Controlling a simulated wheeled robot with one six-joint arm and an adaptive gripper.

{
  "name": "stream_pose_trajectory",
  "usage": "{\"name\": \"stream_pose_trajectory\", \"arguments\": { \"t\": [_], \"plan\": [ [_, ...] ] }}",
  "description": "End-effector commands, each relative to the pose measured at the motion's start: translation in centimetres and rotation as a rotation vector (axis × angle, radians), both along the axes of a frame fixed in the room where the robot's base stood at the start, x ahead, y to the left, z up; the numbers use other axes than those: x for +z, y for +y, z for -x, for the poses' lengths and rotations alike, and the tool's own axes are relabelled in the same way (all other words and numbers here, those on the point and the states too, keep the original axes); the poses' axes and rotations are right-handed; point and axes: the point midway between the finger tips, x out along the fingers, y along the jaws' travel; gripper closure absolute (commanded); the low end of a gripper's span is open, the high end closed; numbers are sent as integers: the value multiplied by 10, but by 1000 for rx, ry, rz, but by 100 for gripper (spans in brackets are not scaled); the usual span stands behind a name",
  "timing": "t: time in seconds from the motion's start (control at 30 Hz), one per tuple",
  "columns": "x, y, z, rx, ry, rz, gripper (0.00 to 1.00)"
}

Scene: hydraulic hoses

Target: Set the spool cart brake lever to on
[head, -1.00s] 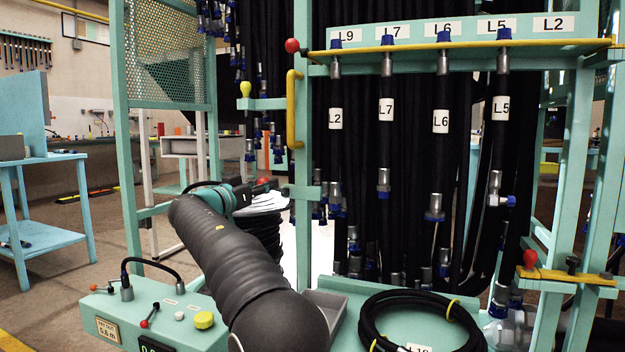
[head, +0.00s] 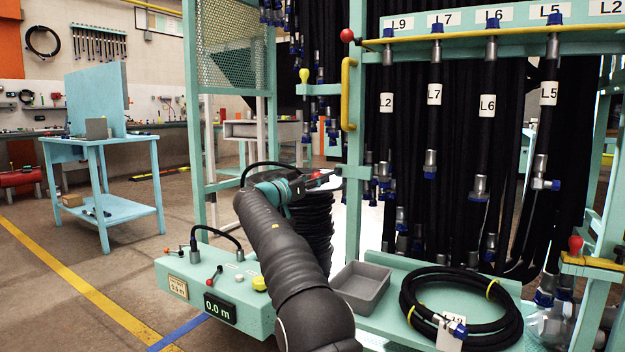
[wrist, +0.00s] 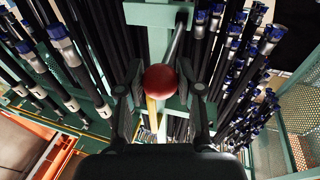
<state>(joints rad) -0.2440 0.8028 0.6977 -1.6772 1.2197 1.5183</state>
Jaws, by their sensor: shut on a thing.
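My gripper (wrist: 159,85) is shut on a round red knob (wrist: 160,79), which sits between the two fingers in the wrist view. A metal rod (wrist: 177,42) runs from near the knob up and to the right, towards a green bracket. In the head view my gripper (head: 316,180) is small and far off, by the rack's left post, with a bit of red at its tip. Below it is a black coiled stack (head: 318,222) with a pale top, partly hidden by my arm. The lever's on and off markings are not visible.
A hose rack (head: 357,215) with labelled black hoses stands right of my gripper. A control box (head: 205,283) reading 0.0 m, a grey bin (head: 361,288) and a coiled hose (head: 410,300) are in front. A blue table (head: 98,140) stands left, with open floor before it.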

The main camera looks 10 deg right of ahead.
Motion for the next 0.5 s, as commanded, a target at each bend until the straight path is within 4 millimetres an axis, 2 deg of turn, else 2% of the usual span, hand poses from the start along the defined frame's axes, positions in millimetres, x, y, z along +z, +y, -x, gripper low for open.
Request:
{"name": "stream_pose_trajectory", "arguments": {
  "t": [0.17, 0.2, 0.27, 0.5],
  "plan": [
    [-5, -3, -2, -2, 8, -2, 100],
    [-5, -4, -2, -3, 7, -1, 55],
    [-5, -3, -2, -3, 7, -1, 40],
    [-3, 2, -1, 4, 4, 0, 39]
  ]
}}
